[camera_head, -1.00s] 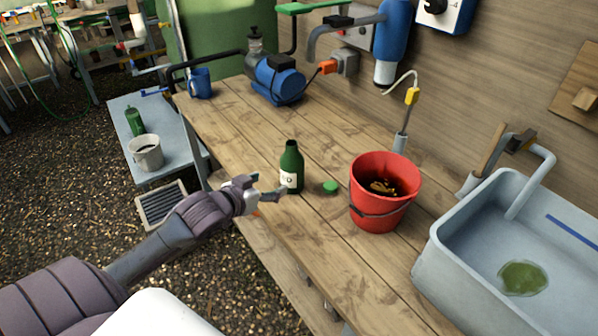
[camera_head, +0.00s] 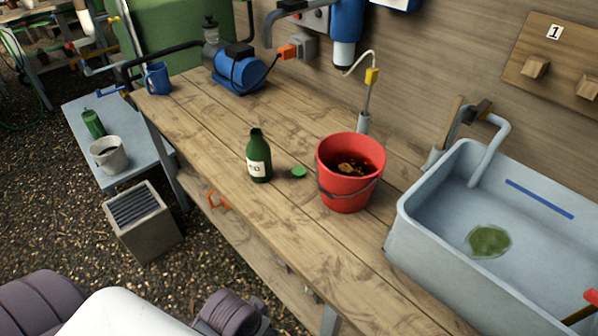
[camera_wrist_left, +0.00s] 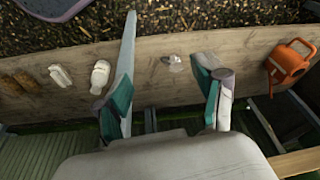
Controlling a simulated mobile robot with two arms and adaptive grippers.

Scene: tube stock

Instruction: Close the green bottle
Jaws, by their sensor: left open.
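The green bottle (camera_head: 260,171) with a white label stands upright on the wooden workbench. A small round green cap (camera_head: 299,172) lies on the bench just right of the bottle, apart from it. The bottle neck shows no cap on it. My left gripper (camera_wrist_left: 168,92) is open and empty in the left wrist view, facing a low wooden shelf. Its fingers are out of sight in the head view. Neither the bottle nor the cap shows in the left wrist view. My right gripper is not in view.
A red bucket (camera_head: 343,190) stands close right of the cap, with a sink (camera_head: 420,235) farther right. A blue pump (camera_head: 238,70) and blue mug (camera_head: 158,78) stand at the back left. An orange can (camera_wrist_left: 289,65) and white bottle (camera_wrist_left: 101,75) are on the low shelf (camera_wrist_left: 150,60).

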